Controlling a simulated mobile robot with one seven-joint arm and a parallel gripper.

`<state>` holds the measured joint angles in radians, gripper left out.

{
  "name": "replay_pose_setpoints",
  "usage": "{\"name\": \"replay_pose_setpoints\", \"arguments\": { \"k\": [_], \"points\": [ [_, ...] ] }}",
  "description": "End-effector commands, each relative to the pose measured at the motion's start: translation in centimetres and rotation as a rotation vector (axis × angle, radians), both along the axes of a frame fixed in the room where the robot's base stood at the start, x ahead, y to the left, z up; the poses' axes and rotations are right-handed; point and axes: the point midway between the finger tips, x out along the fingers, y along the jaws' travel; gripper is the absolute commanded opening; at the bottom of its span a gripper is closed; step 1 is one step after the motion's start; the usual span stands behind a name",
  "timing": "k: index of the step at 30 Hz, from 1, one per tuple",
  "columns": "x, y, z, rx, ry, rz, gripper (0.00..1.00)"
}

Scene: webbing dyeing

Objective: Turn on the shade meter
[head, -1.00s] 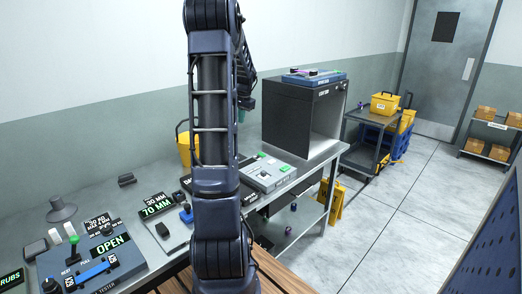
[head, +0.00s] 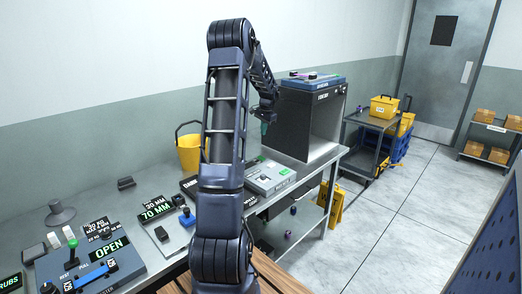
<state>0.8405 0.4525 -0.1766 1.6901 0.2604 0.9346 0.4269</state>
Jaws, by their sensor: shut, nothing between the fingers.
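A light grey instrument box (head: 268,178) with a green button on its top stands on the steel bench, right of my arm. A blue panel (head: 312,82) with small knobs sits on top of the dark cabinet. I cannot read which device is labelled as the shade meter. My gripper (head: 264,127) hangs above the back of the bench, left of the cabinet, seemingly above and behind the grey box. It is small in view, shut and empty, and appears to touch nothing. My arm hides part of the bench left of the grey box.
The dark open-fronted cabinet (head: 303,130) stands at the bench's right end. A yellow bucket (head: 189,153) is left of my arm. A blue tester (head: 88,267) reading OPEN and a 70 MM display (head: 157,209) occupy the left.

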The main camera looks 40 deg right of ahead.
Motion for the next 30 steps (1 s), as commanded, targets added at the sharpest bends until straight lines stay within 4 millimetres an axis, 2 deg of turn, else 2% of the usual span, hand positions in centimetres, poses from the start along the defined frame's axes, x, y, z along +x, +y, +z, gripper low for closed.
{"name": "replay_pose_setpoints", "arguments": {
  "k": [5,21,30],
  "points": [
    [0.2,0.0,-1.5,0.003,0.002,0.000,0.00],
    [1.6,0.0,-10.6,0.002,0.002,-0.001,0.00],
    [2.0,0.0,-13.4,0.001,0.001,-0.001,0.00]
  ]
}}
